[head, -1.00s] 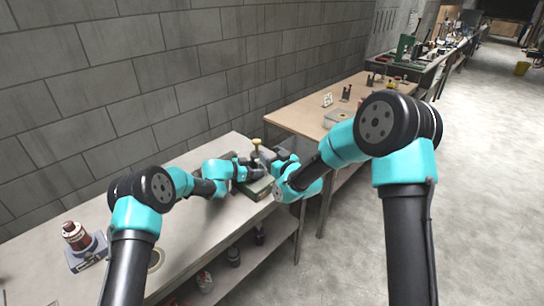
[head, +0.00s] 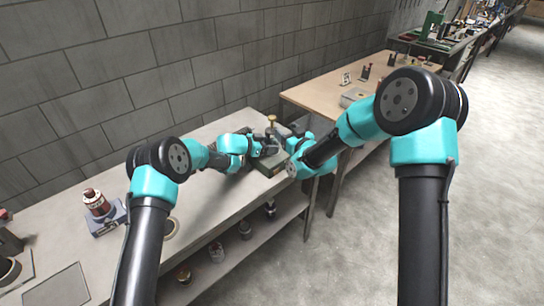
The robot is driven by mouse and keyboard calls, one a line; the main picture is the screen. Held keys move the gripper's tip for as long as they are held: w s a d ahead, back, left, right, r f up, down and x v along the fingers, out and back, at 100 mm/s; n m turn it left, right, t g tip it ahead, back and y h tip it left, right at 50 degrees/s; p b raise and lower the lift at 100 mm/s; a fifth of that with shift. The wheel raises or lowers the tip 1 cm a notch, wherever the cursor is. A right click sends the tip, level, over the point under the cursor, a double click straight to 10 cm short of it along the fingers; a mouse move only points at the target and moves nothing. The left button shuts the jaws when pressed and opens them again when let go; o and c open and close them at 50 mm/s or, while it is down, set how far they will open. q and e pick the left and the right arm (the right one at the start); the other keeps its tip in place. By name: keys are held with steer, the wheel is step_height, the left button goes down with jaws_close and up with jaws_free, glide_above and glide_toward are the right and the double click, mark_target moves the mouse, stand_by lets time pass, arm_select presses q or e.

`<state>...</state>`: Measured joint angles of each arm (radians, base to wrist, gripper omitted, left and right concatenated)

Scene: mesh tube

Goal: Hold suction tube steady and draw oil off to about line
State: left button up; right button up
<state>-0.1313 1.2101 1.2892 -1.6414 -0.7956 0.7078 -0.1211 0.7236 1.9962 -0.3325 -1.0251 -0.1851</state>
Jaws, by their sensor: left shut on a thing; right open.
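A tan-gold knob (head: 272,118) stands on a slim upright stem at the far end of the near bench. A low dark green box (head: 268,168) lies below it. My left gripper (head: 268,149) is shut beside the stem on a small part, apparently the suction tube, too small to make out clearly. My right gripper (head: 288,145) is open just to the right, close to the same spot. The two grippers and wrists hide most of the apparatus between them. The oil and any level line cannot be made out.
The near bench (head: 205,207) is mostly clear in its middle. A red-brown bottle (head: 96,202) stands on a blue-grey base at left, near a tape-like ring (head: 171,228). Cans stand on the shelf below. A block wall runs behind; a wooden bench (head: 375,78) stands beyond.

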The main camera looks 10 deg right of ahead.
arm_select(q)
steer(key=o, duration=0.8)
steer(key=shift+a, duration=0.1)
steer(key=v, duration=1.2)
steer(key=shift+r, duration=0.1)
